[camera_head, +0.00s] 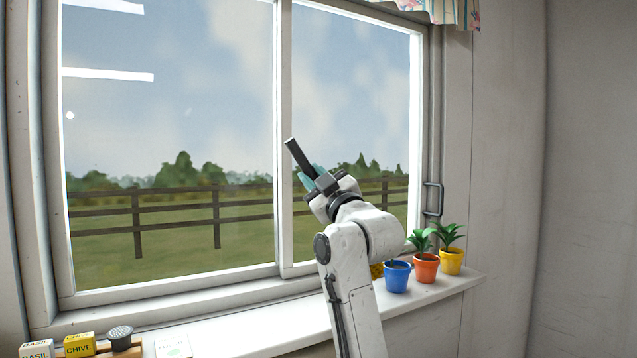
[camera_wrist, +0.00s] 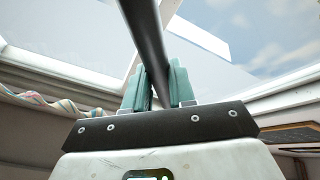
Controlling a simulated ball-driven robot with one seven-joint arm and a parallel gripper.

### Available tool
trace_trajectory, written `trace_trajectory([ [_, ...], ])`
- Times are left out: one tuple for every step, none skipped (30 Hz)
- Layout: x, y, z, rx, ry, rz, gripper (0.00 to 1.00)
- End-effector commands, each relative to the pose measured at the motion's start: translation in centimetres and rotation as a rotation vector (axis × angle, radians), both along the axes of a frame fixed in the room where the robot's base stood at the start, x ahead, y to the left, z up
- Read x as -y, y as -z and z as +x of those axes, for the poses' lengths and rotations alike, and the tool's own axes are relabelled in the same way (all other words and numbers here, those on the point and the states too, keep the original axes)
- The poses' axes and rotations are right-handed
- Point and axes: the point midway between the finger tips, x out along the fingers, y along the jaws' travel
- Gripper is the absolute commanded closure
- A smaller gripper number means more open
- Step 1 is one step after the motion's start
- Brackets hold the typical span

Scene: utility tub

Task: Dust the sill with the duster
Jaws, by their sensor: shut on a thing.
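My gripper (camera_head: 318,180) is raised in front of the window and shut on the dark handle (camera_head: 298,157) of the duster. The handle's free end points up and left. In the wrist view, the handle (camera_wrist: 145,35) runs between the teal finger pads of my gripper (camera_wrist: 158,85). A yellow, rough-textured patch (camera_head: 376,271) shows beside my arm at the sill, in line with the handle. It looks like the duster's head, mostly hidden by my arm; I cannot tell if it touches the sill. The white sill (camera_head: 250,328) runs below the window.
Blue (camera_head: 397,277), orange (camera_head: 426,268) and yellow (camera_head: 451,262) plant pots stand on the sill's right part, close to my arm. Labelled boxes (camera_head: 79,345), a grey-topped item (camera_head: 120,338) and a packet (camera_head: 173,347) are at its left end. The middle stretch is clear.

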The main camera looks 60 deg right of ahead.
Motion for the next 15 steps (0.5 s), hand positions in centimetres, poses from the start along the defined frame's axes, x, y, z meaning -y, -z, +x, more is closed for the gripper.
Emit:
trace_trajectory([
  [-0.1,-0.9,0.2,0.001,-0.001,-0.001,1.0],
  [-0.2,-1.2,0.3,0.002,-0.002,-0.002,1.0],
  [-0.3,-1.6,0.4,0.001,-0.002,-0.002,1.0],
  [-0.3,-1.8,0.5,0.002,-0.003,-0.002,1.0],
  [-0.4,-2.1,0.6,0.001,-0.004,-0.002,1.0],
  [-0.4,-2.3,0.7,0.001,-0.004,-0.002,1.0],
  [-0.5,-2.5,0.8,0.001,-0.005,-0.002,1.0],
  [-0.5,-2.6,0.9,0.001,-0.005,-0.002,1.0],
  [-0.5,-2.7,0.9,0.0,-0.004,-0.001,1.0],
  [-0.5,-2.8,1.0,0.0,-0.004,-0.001,1.0],
  [-0.5,-2.8,1.0,0.0,-0.004,-0.001,1.0],
  [-0.5,-2.8,1.0,0.0,-0.004,-0.001,1.0],
  [-0.5,-2.8,1.0,0.0,-0.004,-0.001,1.0],
  [-0.5,-2.7,1.0,0.0,-0.004,-0.001,1.0],
  [-0.5,-2.7,1.0,0.001,-0.004,-0.001,1.0],
])
